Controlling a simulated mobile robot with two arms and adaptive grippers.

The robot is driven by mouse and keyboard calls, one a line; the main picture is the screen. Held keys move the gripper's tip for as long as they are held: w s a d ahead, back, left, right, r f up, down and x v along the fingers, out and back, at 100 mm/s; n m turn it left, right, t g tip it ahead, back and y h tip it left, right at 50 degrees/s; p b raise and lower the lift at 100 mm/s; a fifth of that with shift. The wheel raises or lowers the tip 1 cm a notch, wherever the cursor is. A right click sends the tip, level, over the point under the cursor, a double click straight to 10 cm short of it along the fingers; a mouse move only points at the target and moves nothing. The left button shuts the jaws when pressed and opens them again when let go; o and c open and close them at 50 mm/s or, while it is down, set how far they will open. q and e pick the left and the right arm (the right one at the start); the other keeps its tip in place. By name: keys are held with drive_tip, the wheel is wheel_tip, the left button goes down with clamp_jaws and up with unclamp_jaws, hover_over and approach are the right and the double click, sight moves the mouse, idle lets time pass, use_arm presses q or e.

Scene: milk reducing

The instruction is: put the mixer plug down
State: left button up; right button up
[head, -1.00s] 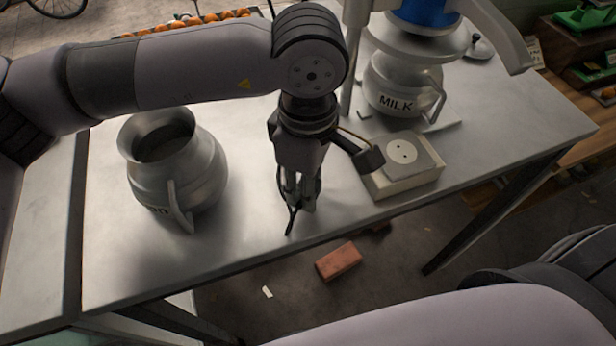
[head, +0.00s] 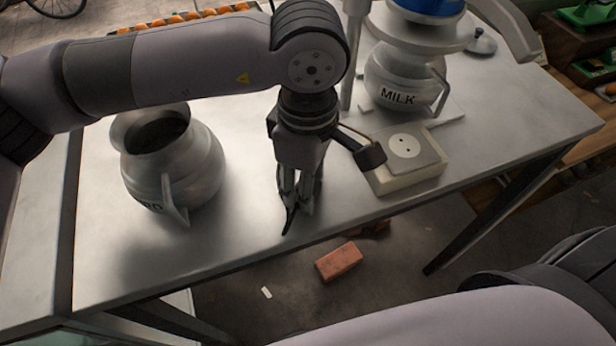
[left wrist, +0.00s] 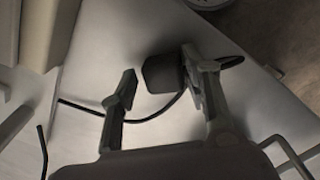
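The mixer plug (left wrist: 163,73) is a dark block with a black cord, seen in the left wrist view at the fingertips, close against the right-hand finger. My left gripper (left wrist: 160,88) has its two fingers apart there, with a clear gap on the plug's left side. The cord runs across between the fingers. In the head view my left gripper (head: 298,205) points down, low over the front part of the metal table; the plug is hard to make out there, and a black cord end shows by the fingertips. My right gripper is out of view.
A socket box (head: 404,150) stands right of my gripper. Behind it is the mixer with a MILK pot (head: 400,90). A metal pot (head: 185,165) stands to the left. The table's (head: 250,225) front edge is close; a brick (head: 338,261) lies on the floor beyond it.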

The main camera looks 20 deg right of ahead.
use_arm(q)
drive_tip(key=shift+o, duration=0.5)
drive_tip(key=shift+r+p, duration=0.75)
drive_tip(key=shift+p, duration=0.3)
drive_tip(key=shift+r, duration=0.3)
wheel_tip(320, 180, up, 11)
drive_tip(key=b, duration=0.2)
drive_tip(key=shift+b, duration=0.35)
drive_tip(key=shift+r, duration=0.1)
